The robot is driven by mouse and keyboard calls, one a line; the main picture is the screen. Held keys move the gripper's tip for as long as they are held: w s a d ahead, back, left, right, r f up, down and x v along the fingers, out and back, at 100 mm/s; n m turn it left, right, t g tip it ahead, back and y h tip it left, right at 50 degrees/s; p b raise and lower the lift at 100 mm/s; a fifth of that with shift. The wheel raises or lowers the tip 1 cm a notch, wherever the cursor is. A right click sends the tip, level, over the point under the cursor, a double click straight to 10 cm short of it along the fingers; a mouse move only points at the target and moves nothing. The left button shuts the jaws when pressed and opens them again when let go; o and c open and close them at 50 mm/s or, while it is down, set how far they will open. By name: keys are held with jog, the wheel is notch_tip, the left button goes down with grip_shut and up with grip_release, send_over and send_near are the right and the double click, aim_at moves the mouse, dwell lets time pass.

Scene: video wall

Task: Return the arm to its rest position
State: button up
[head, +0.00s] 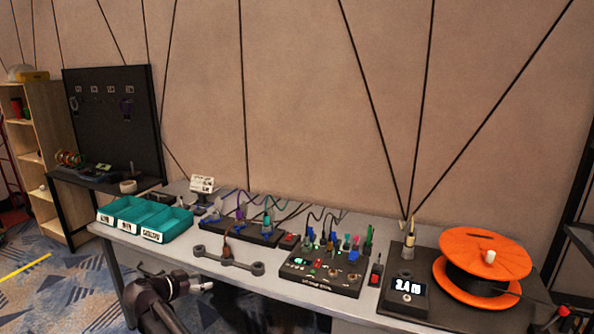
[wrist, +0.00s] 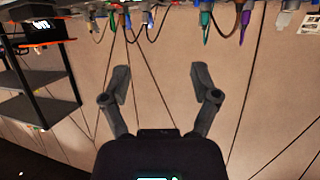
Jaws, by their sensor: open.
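My gripper (wrist: 161,82) shows in the wrist view with its two dark fingers spread wide apart and nothing between them. The wrist view looks upside down, with the bench equipment along its top edge and the tan wall behind the fingers. In the head view, part of my dark arm (head: 165,297) is at the front edge of the grey bench (head: 215,268), low and left of centre. I cannot make out the fingers in the head view. No finger touches anything that I can see.
Teal bins (head: 146,218) stand at the bench's left. A black control box (head: 320,274) with plugged cables is mid-bench. An orange spool (head: 485,254) and a meter reading 3.4 (head: 405,290) are at the right. A grey bar (head: 228,261) lies near the front edge.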

jog(key=s+d+f+n+g+y+b, duration=0.15)
jog(key=d+f, duration=0.25)
jog(key=d, duration=0.5)
jog(key=s+d+f+n+g+b, duration=0.1)
jog(key=d+f+g+b, duration=0.2)
jog(key=d, duration=0.6)
jog(key=s+d+f+n+g, duration=0.1)
jog(key=d+f+g, duration=0.1)
jog(key=d+f, duration=0.5)
jog(key=s+d+f+n+g+y+b, duration=0.2)
jog(key=s+d+f+y+b, duration=0.15)
jog(key=s+d, duration=0.5)
jog(key=s+d+f+n+g+y+b, duration=0.2)
jog(key=s+d+f+y, duration=0.3)
jog(key=d, duration=0.7)
notch_tip(320, 180, up, 24)
jog(key=h+p, duration=0.1)
jog(key=p, duration=2.2)
jog(key=shift+s+a+h, duration=0.3)
jog(key=shift+s+h, duration=0.1)
jog(key=shift+s, duration=0.05)
jog(key=shift+f, duration=0.15)
